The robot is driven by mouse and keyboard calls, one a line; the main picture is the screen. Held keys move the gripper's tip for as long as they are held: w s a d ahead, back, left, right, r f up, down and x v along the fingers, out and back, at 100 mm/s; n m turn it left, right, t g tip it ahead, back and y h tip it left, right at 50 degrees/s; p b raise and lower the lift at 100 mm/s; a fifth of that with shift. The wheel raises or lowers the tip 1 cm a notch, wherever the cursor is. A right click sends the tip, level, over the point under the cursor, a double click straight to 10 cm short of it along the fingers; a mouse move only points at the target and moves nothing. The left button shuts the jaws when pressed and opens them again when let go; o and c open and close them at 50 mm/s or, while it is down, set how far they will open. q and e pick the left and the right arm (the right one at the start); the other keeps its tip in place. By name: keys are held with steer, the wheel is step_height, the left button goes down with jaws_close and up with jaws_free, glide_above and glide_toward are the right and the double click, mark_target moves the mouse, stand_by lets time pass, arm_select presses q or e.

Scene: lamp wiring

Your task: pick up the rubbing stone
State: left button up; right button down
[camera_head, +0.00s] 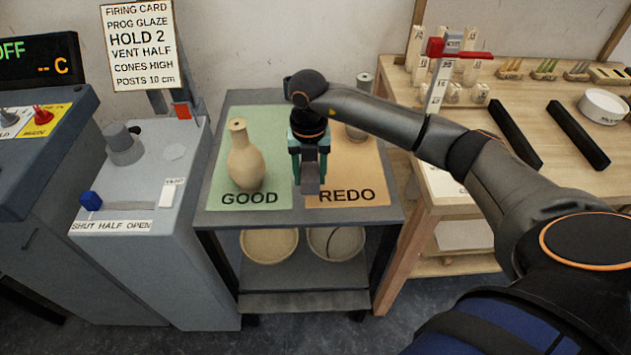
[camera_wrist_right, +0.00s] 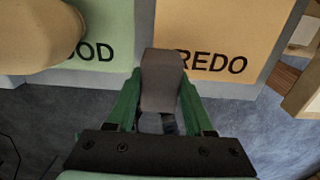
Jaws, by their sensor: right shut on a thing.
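The rubbing stone (camera_wrist_right: 162,82) is a dark grey block between the green fingers of my right gripper (camera_wrist_right: 158,105) in the right wrist view. In the head view the grey stone (camera_head: 309,178) shows below the fingertips of my right gripper (camera_head: 309,160). The gripper is shut on it, over the front middle of the small table, between the GOOD and REDO mats. I cannot tell for sure whether the stone touches the table. My left gripper is not in view.
A tan vase (camera_head: 244,160) stands on the green GOOD mat (camera_head: 215,190), close left of my right gripper. The orange REDO mat (camera_head: 365,180) has a greyish vessel (camera_head: 356,132) at its back. Bowls (camera_head: 268,243) sit on the shelf below. A wooden workbench (camera_head: 460,120) is at the right.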

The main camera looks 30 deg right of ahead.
steer(key=s+a+r+b, duration=0.1)
steer(key=a+r, duration=0.7)
steer(key=a, duration=0.4)
steer(key=shift+s+a, duration=0.2)
steer(key=shift+s, duration=0.05)
steer(key=shift+r, duration=0.1)
